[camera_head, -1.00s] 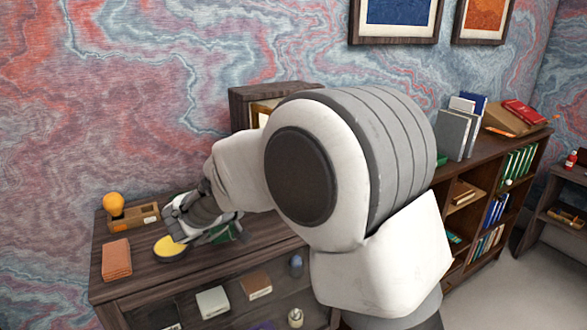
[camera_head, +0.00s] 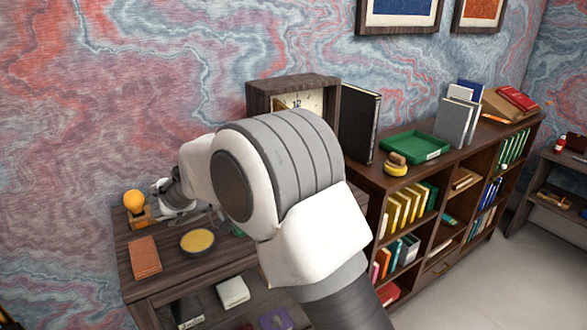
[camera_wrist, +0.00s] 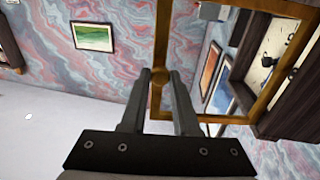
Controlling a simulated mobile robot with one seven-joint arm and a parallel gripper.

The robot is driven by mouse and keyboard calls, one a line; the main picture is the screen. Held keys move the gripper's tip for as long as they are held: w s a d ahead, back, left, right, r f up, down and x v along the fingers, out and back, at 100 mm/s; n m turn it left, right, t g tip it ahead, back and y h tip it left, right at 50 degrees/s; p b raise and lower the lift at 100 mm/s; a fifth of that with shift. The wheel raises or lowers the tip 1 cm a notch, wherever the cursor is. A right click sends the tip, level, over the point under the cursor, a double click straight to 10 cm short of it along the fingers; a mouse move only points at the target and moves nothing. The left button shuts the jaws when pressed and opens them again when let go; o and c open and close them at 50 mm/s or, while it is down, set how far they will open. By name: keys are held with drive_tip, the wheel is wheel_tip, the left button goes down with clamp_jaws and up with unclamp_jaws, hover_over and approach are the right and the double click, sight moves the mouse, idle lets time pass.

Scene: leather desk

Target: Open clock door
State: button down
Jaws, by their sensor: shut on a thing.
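The clock (camera_head: 263,97) is a dark wooden box on the desk in the head view. Its pale face (camera_head: 300,100) shows, with its lower part hidden by my arm. In the wrist view the clock (camera_wrist: 290,118) is at the right edge, its face partly in view. The clock door is a brass-coloured frame (camera_wrist: 164,30). It stands swung out from the clock, with the wall seen through it. My gripper (camera_wrist: 159,76) is shut on the door's free edge, around a small brass knob.
An orange bulb-like object (camera_head: 134,202), a brown notebook (camera_head: 145,258) and a round yellow-topped dish (camera_head: 198,241) are on the desk near my gripper. A black binder (camera_head: 359,123) stands right of the clock. A green tray (camera_head: 415,146) lies on the bookshelf.

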drive_tip(key=shift+s+a+m+g+h+p, duration=0.15)
drive_tip(key=shift+a+m+g+h+p, duration=0.25)
drive_tip(key=shift+a+m+g+p, duration=0.8)
drive_tip(key=shift+a+n+b, duration=0.3)
drive_tip(key=shift+a, duration=0.1)
drive_tip(key=c, duration=0.7)
unclamp_jaws()
drive_tip(key=v, duration=1.2)
drive_tip(key=shift+r, duration=0.1)
